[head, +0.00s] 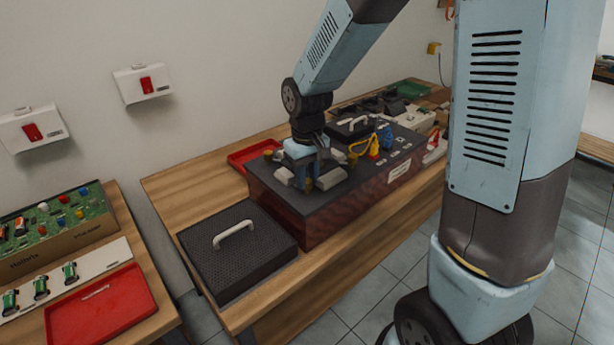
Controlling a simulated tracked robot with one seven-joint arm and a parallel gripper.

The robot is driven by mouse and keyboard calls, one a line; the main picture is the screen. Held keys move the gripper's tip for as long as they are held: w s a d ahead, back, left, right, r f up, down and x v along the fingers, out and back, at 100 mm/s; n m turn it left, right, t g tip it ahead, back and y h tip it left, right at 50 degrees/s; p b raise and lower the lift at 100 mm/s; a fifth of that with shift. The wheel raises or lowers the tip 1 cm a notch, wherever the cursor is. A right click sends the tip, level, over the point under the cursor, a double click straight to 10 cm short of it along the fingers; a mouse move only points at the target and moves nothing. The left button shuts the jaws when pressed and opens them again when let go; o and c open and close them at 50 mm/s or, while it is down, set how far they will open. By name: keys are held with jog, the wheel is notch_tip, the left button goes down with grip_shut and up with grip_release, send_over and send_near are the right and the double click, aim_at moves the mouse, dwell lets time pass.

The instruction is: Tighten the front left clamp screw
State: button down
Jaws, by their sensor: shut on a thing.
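A dark box (330,208) with a brown-red ribbed side stands on the wooden bench. My gripper (308,183) points down over the front left part of its top. It is shut on what looks like the front left clamp screw, which the fingers mostly hide. Pale grey blocks lie on both sides of the fingers, one on the left (284,176) and one on the right (330,179). Small brass-coloured knobs show on the box top, one behind left (268,155) and one right (353,159). The screw's seating cannot be made out.
A black textured lid (238,262) with a pale handle lies on the bench left of the box. Yellow, red and blue parts (374,142) stand on the box right of my gripper. A red tray (252,154) lies behind. Another bench at left holds a red tray (100,310) and a green board.

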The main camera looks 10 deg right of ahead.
jog(key=m, duration=0.6)
jog(key=shift+w+r, duration=0.1)
jog(key=m, duration=0.6)
jog(key=shift+m, duration=0.4)
jog(key=c, duration=0.9)
grip_release()
notch_tip(320, 180, up, 14)
jog(key=shift+f, duration=0.2)
